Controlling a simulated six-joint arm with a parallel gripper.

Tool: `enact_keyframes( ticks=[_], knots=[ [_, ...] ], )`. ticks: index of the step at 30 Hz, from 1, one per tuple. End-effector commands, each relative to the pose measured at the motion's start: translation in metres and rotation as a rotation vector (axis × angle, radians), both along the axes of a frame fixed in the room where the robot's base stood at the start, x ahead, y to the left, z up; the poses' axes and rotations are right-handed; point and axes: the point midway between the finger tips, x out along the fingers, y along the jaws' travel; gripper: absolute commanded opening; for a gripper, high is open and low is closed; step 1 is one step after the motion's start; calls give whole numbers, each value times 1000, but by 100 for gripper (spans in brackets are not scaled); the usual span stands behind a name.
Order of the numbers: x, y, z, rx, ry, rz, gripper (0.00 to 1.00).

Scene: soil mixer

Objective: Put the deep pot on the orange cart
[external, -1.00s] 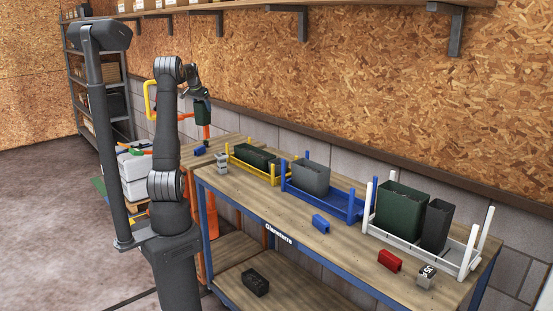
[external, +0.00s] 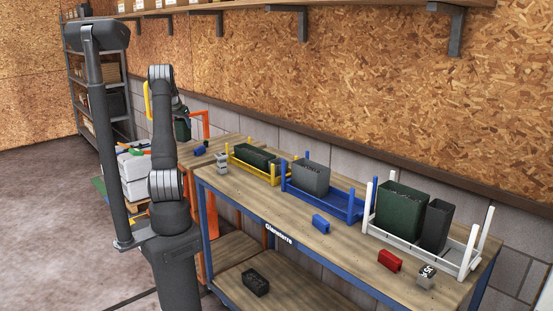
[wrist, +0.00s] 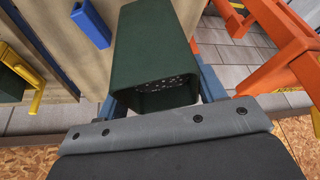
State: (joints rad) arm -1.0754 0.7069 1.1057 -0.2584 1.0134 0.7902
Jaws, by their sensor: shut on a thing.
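The deep pot (external: 182,131) is dark green and hangs from my gripper (external: 180,113) at the far left end of the benches. In the wrist view the pot (wrist: 150,45) points away from the camera, with dark speckled contents at its near end. The blue-grey fingers of my gripper (wrist: 160,98) are shut on it, one on each side. The orange cart's frame (external: 207,126) rises just right of the pot in the external view. In the wrist view orange bars (wrist: 275,65) stand to the right, apart from the pot. The cart's bed is hidden.
A blue block (external: 199,151) lies on the wooden top near the pot. The wall stands behind.

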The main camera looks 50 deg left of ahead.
Motion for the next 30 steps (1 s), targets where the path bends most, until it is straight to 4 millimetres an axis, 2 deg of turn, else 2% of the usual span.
enact_keyframes(
  ticks=[3,7,11,18,30],
  knots=[
    [-10,19,-13,1,0,1,38],
    [-16,30,-19,1,-1,1,38],
    [-17,32,-26,1,-1,-1,38],
    [-17,31,-58,0,0,0,38],
    [-16,31,-64,2,0,-1,38]
  ],
)
